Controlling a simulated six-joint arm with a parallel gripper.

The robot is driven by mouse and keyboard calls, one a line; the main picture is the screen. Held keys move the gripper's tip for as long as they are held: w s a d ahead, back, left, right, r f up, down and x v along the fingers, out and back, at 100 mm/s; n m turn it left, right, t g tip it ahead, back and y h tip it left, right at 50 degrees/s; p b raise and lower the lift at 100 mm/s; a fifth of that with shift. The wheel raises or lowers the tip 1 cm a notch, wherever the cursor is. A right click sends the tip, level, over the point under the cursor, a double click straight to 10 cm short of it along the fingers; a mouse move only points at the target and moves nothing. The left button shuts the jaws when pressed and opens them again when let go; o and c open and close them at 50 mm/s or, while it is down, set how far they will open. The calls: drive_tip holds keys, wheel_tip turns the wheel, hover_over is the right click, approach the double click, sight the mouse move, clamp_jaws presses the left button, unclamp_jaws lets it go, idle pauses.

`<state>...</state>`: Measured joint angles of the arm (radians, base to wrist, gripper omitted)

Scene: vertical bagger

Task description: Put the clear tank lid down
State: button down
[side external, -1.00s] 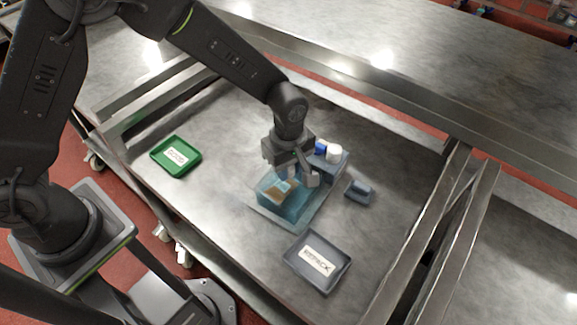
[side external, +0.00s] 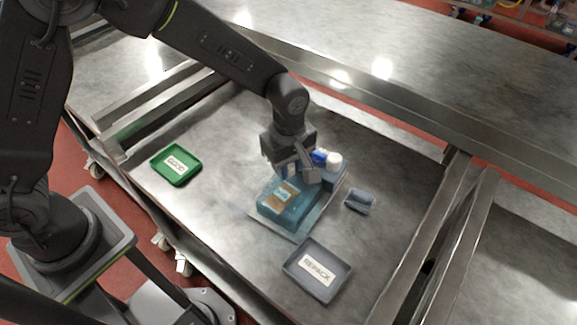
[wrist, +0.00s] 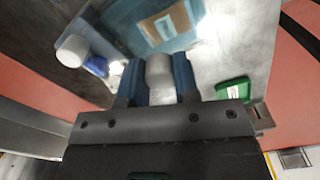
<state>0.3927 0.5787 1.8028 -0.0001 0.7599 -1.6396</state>
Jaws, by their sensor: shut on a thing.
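The blue-tinted tank (side external: 275,219) stands near the middle of the steel table, with a brown-and-white labelled pack (side external: 283,196) showing in it. My gripper (side external: 298,177) is over the tank's back part. In the wrist view my gripper (wrist: 160,82) is shut, its two blue fingers on either side of a pale, rounded knob (wrist: 159,70). A clear pane, which looks like the tank lid (wrist: 112,22), spreads beyond the knob, with the pack seen through it. I cannot tell whether the lid touches the tank rim.
A green GOOD tray (side external: 187,178) lies to the left, and a grey REPACK tray (side external: 337,283) at the front. A small grey-blue tray (side external: 368,208) is right of the tank. White and blue caps (side external: 335,160) stand behind it. Bare table lies between the tank and the green tray.

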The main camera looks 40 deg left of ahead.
drive_tip(key=w+a+f+n, duration=0.1)
drive_tip(key=w+a+n, duration=0.45)
drive_tip(key=a, duration=0.55)
drive_tip(key=w+a+f+n, duration=0.1)
drive_tip(key=w+a+n, duration=0.4)
drive_tip(key=a, duration=0.7)
drive_tip(key=w+a+n, duration=0.3)
drive_tip(key=a+n, duration=0.4)
drive_tip(key=a, duration=0.4)
drive_tip(key=f, duration=0.3)
drive_tip(key=a+f, duration=0.1)
drive_tip(key=f, duration=0.2)
drive_tip(key=shift+w+a, duration=0.1)
drive_tip(key=shift+a, duration=0.1)
drive_tip(key=shift+f, duration=2.2)
drive_tip(key=shift+f, duration=0.1)
drive_tip(key=c, duration=0.9)
unclamp_jaws()
drive_tip(key=shift+o, duration=0.2)
